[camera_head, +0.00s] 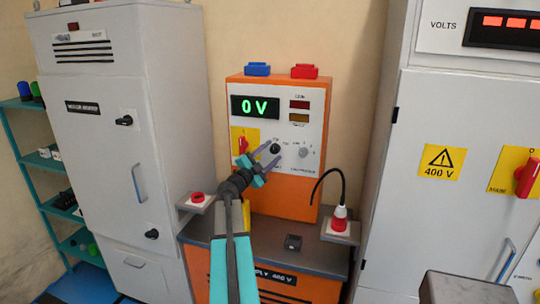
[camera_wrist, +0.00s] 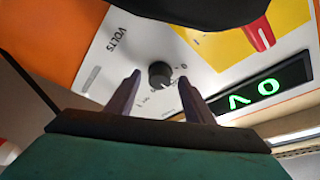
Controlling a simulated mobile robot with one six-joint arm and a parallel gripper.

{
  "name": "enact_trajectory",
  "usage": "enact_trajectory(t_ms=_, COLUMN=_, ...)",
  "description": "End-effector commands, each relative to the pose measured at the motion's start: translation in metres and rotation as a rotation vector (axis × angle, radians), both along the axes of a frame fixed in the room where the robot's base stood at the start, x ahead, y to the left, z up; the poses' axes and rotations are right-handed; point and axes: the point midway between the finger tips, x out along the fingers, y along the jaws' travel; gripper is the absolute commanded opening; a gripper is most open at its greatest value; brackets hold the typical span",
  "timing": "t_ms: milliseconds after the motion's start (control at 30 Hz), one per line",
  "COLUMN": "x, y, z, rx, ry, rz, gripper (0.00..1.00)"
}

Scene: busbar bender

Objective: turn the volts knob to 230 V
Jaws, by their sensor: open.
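The volts knob (camera_head: 275,148) is a small black round knob on the white panel of the orange power supply. The supply's green display (camera_head: 255,106) reads 0 V. The display (camera_wrist: 262,92) shows upside down there. My gripper (camera_head: 271,154) is open and empty, with its fingers pointing at the knob. I cannot tell whether the fingertips reach past its face or stop short.
A red switch on a yellow plate (camera_head: 242,144) is at left. Blue (camera_head: 257,69) and red (camera_head: 304,71) blocks top the supply. Grey cabinets flank the supply.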

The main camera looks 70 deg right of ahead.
Motion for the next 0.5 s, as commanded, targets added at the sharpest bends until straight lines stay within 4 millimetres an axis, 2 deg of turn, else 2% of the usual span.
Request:
enact_trajectory(t_ms=267, x=0.002, y=0.008, z=-0.003, rx=0.001, ry=0.000, rz=0.001, gripper=0.48)
enact_trajectory(t_ms=500, x=0.008, y=0.032, z=-0.009, rx=0.001, ry=0.000, rz=0.001, gripper=0.48)
